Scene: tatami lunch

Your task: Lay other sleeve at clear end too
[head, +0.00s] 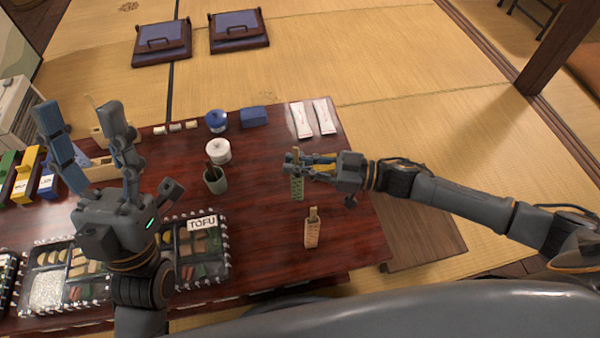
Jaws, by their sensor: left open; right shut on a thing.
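A green patterned sleeve (297,187) with a light wooden end showing is in my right gripper (296,163), which is shut on its upper part. Whether the sleeve touches the table is hard to tell. A pinkish-tan patterned sleeve (311,233) with a wooden end lies on the dark red table (262,235), nearer me and slightly right of the green one. My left gripper (77,107) is open and empty, raised over the left part of the table. It hides part of what stands behind it.
Two white packets (312,118) lie at the far right corner. A dark cup (215,180), a white jar (218,151), a blue jar (215,121) and a blue box (254,117) stand mid-table. A lunch box labelled TOFU (203,270) is near left. Table around the tan sleeve is bare.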

